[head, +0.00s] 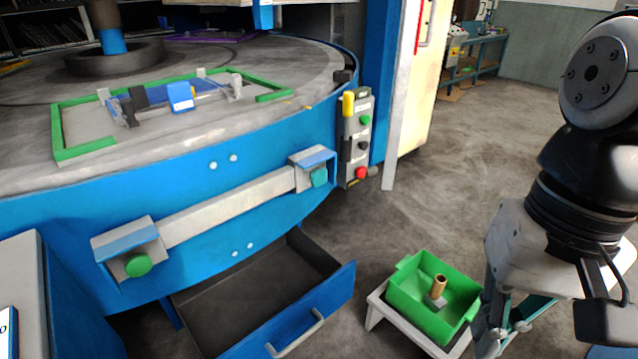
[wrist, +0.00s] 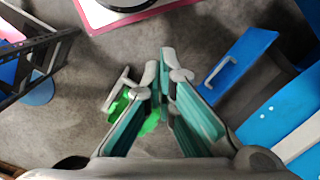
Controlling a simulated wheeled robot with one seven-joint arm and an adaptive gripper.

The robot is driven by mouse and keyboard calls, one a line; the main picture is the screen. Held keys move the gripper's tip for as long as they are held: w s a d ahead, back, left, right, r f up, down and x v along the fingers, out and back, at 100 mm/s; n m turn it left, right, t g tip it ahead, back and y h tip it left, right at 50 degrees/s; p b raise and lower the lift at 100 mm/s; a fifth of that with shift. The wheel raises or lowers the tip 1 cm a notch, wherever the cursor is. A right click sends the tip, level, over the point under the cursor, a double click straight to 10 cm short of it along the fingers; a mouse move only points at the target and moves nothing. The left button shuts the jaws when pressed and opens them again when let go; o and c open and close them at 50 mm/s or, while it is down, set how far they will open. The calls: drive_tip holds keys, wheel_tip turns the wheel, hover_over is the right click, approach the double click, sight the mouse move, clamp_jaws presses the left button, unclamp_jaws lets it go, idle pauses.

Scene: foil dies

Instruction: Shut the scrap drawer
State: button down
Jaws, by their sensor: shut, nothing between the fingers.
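The scrap drawer (head: 318,311) is a blue-fronted, dark-lined drawer under the blue round machine. It stands pulled out, its inside visible and looking empty. Its pale bar handle (head: 296,336) is on the front face. In the wrist view the blue drawer front (wrist: 238,62) and its handle (wrist: 220,71) lie to the right of my fingers. My gripper (wrist: 162,68) has its teal-padded fingers together with nothing between them. In the head view it hangs at the lower right, right of the drawer and apart from it.
A green bin (head: 412,306) holding a small brass-coloured cylinder (head: 438,287) sits on a low white stand (head: 376,312) between the drawer and my gripper. A control box (head: 357,140) with coloured buttons hangs on the machine's right. Grey floor behind the bin is clear.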

drive_tip(key=w+f+m+g+y+b, duration=0.2)
drive_tip(key=w+f+m+y, duration=0.2)
drive_tip(key=w+f+m, duration=0.5)
drive_tip(key=w+f+m+g+y+b, duration=0.25)
drive_tip(key=w+f+m+y, duration=0.2)
drive_tip(key=w+m, duration=0.45)
drive_tip(key=w+d+f+m+t+y+b, duration=0.25)
drive_tip(key=w+f+m+y, duration=0.35)
drive_tip(key=f, duration=0.3)
drive_tip(key=m+t+y+b, duration=0.2)
drive_tip(key=m+t+b, duration=0.25)
drive_tip(key=m, duration=0.55)
approach(335, 279)
drive_tip(key=s+a, duration=0.2)
drive_tip(key=s, duration=0.1)
drive_tip(key=shift+t, duration=0.25)
drive_tip(key=shift+w+a+f+b, duration=0.2)
drive_tip(key=shift+w+a+b, duration=0.3)
drive_tip(key=shift+w+a, duration=1)
drive_tip(key=shift+w+d, duration=0.1)
drive_tip(key=shift+w, duration=0.05)
